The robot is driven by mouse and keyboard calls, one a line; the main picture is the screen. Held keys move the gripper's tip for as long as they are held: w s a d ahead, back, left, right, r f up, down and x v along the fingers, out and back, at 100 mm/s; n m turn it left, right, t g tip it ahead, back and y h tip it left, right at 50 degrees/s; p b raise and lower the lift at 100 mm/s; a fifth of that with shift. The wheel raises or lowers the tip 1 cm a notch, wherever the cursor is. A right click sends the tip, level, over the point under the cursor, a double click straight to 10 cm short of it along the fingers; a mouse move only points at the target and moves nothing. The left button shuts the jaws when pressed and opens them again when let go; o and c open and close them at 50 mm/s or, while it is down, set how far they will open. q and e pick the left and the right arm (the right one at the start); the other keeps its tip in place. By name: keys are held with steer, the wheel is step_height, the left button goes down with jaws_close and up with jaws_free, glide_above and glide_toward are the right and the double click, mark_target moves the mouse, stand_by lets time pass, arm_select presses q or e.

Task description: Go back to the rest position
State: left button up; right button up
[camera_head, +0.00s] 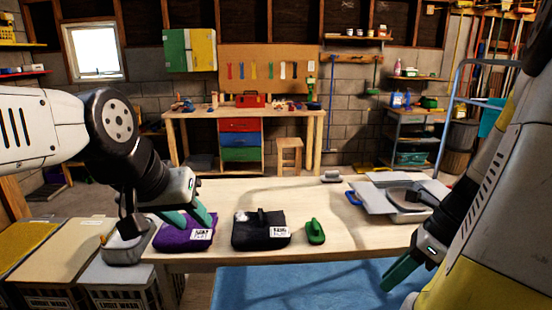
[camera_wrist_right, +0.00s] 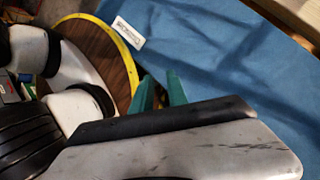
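My left gripper (camera_head: 199,224) is open and empty, with its teal fingers apart over the folded purple cloth (camera_head: 172,238) at the left of the table. I cannot tell whether the fingers touch the cloth. My right gripper (camera_head: 392,284) is low at the right, over the blue surface in front of the table. In the right wrist view its two teal fingers (camera_wrist_right: 161,84) stand apart with nothing between them. The right arm hides part of the table's right end.
The wooden table (camera_head: 330,240) holds a folded black cloth (camera_head: 250,234), a green-handled tool (camera_head: 315,232) and grey trays (camera_head: 405,206) at the right. A grey container (camera_head: 124,250) stands by its left end. A blue mat (camera_head: 290,288) lies in front. A workbench (camera_head: 290,115) stands behind.

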steer(key=a+r+n+t+h, duration=0.2)
steer(key=a+r+n, duration=0.3)
steer(key=n, duration=0.8)
steer(key=a+r+n+t+h, duration=0.1)
steer(key=a+r+n+t, duration=0.2)
steer(key=a+r+n, duration=0.3)
step_height(320, 180, up, 4)
steer(key=n, duration=0.7)
steer(key=shift+w+a+t+h, duration=0.15)
steer(key=shift+w+t+h, duration=0.15)
steer(key=shift+w+h, duration=0.1)
